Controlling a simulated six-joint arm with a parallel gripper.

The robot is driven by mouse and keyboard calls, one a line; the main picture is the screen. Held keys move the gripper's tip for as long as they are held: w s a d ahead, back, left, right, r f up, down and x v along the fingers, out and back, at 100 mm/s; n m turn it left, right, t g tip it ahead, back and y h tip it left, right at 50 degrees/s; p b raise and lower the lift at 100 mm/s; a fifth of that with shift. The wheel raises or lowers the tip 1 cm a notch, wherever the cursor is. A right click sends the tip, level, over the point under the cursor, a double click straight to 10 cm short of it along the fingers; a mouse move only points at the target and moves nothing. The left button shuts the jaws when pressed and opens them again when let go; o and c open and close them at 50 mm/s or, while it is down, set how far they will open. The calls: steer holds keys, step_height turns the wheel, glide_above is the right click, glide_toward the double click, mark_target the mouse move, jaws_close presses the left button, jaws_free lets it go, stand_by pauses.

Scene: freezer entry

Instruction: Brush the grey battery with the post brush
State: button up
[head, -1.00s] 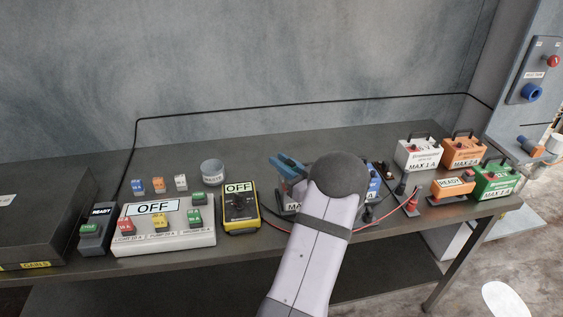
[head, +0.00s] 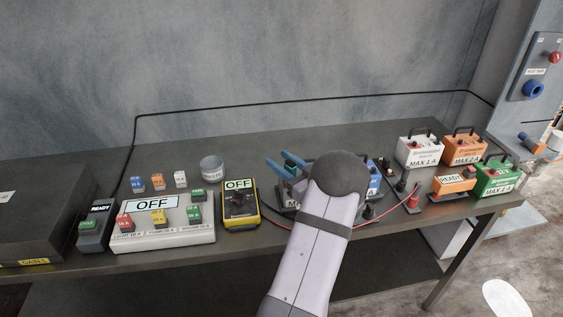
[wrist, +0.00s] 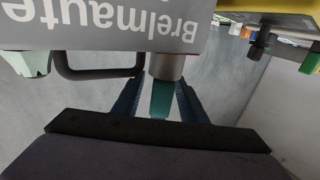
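The grey battery (head: 290,205) stands at the middle of the bench, mostly hidden behind my arm. In the wrist view its lettered grey face (wrist: 110,25) shows upside down and close, with a dark carry handle. The post brush (wrist: 162,98), apparently the teal grip with a grey cylinder, stands at the battery's edge. I cannot tell whether the cylinder sits around a post. My gripper (head: 284,163) has blue fingers spread apart. In the wrist view the fingers (wrist: 161,90) lie on either side of the teal grip, with light gaps showing.
A yellow meter (head: 240,206) marked OFF and a white switch panel (head: 165,235) stand to the left. A blue battery (head: 374,180) is just right of my arm. White (head: 418,151), orange (head: 463,150) and green (head: 497,180) boxes stand farther right. A red cable crosses the bench front.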

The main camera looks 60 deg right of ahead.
mark_target(295, 171)
steer(key=shift+s+a+f, duration=0.1)
steer(key=shift+s, duration=0.5)
steer(key=shift+b+v, duration=1.25)
steer(key=shift+v, duration=1.85)
steer(key=shift+a, duration=0.1)
